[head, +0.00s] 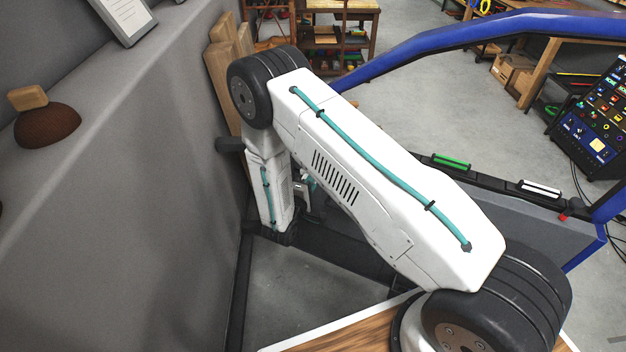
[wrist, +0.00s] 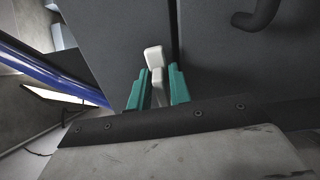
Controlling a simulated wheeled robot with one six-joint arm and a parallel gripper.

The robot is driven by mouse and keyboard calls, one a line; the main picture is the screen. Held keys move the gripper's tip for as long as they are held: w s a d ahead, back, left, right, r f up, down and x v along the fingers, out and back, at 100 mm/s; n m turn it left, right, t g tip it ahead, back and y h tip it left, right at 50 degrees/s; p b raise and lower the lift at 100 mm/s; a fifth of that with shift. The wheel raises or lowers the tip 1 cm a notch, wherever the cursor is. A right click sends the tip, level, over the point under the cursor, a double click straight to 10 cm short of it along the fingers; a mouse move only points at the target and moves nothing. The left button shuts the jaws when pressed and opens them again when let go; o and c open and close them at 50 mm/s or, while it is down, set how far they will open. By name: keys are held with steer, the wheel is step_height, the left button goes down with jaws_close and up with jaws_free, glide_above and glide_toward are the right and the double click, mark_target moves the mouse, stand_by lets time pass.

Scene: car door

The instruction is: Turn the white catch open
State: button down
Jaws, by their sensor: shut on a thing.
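The white catch (wrist: 154,57) stands upright in the wrist view, close to a dark vertical gap between two grey panels. My gripper (wrist: 158,70) has its two teal fingers on either side of the catch and is shut on it. The catch's pale head sticks out beyond the fingertips, and its stem shows between them. In the head view my own arm covers most of the gripper, and I cannot make out the catch there.
A dark curved handle (wrist: 258,16) sits on the right panel in the wrist view. A blue door frame (head: 480,32) arches across the right of the head view. A green piece (head: 450,162) and a white piece (head: 541,188) lie along the door's edge. A grey wall (head: 120,190) stands left.

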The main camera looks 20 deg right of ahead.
steer(key=shift+m, duration=0.6)
steer(key=c, duration=1.5)
jaws_free()
